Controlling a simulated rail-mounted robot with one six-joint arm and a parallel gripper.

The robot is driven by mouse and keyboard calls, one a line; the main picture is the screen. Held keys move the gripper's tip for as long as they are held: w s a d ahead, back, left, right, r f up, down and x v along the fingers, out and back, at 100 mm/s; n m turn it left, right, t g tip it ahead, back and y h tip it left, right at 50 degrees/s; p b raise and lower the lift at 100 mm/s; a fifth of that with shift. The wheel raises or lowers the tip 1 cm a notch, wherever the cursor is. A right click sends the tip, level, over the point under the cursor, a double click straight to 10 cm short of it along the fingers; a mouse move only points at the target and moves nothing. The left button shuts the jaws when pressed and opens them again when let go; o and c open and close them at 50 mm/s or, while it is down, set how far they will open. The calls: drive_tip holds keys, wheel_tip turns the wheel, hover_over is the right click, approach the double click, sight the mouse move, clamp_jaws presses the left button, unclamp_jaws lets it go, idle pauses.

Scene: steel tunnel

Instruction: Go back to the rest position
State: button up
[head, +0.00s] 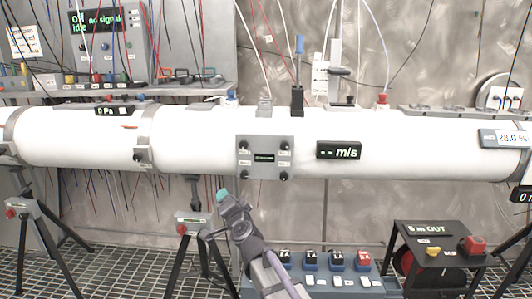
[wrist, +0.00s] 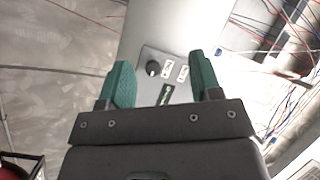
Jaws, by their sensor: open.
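My gripper (head: 226,199) has teal fingers and is in front of the white pipe (head: 200,137), just below and left of a grey plate (head: 265,146) with dark knobs. In the wrist view my gripper (wrist: 161,80) is open, with its two fingers apart and nothing between them. Beyond the fingers the same grey plate (wrist: 150,55) shows one black knob and small labels. The lower part of the plate is hidden behind the gripper body.
Below the pipe stand a blue-grey switch box (head: 335,283), a black box marked "8 m OUT" (head: 437,236) and a tripod (head: 38,212). Cables hang in front of the back wall. A control cabinet (head: 104,43) stands at the upper left. Grating covers the floor.

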drive_tip(key=s+d+f+n+g+h, duration=0.1)
drive_tip(key=s+d+f+n+g, duration=0.3)
drive_tip(key=s+f+g, duration=0.25)
drive_tip(key=s+d+f+n+g, duration=0.4)
drive_tip(key=s+f+n+g, duration=0.1)
drive_tip(key=s+f, duration=0.25)
drive_tip(key=s+d+f+m+g+h, duration=0.1)
drive_tip(key=s+d+f+g+h, duration=0.15)
drive_tip(key=s+d, duration=0.5)
drive_tip(key=s+d+f+m+g+h, duration=0.1)
drive_tip(key=s+d+g+h, duration=0.3)
drive_tip(key=d, duration=0.7)
wheel_tip(320, 180, up, 20)
drive_tip(key=d+t+p, duration=0.1)
drive_tip(key=p, duration=1.8)
drive_tip(key=shift+s+d+p, duration=0.25)
drive_tip(key=shift+s+p, duration=0.1)
drive_tip(key=shift+s, duration=0.1)
drive_tip(key=shift+y, duration=0.25)
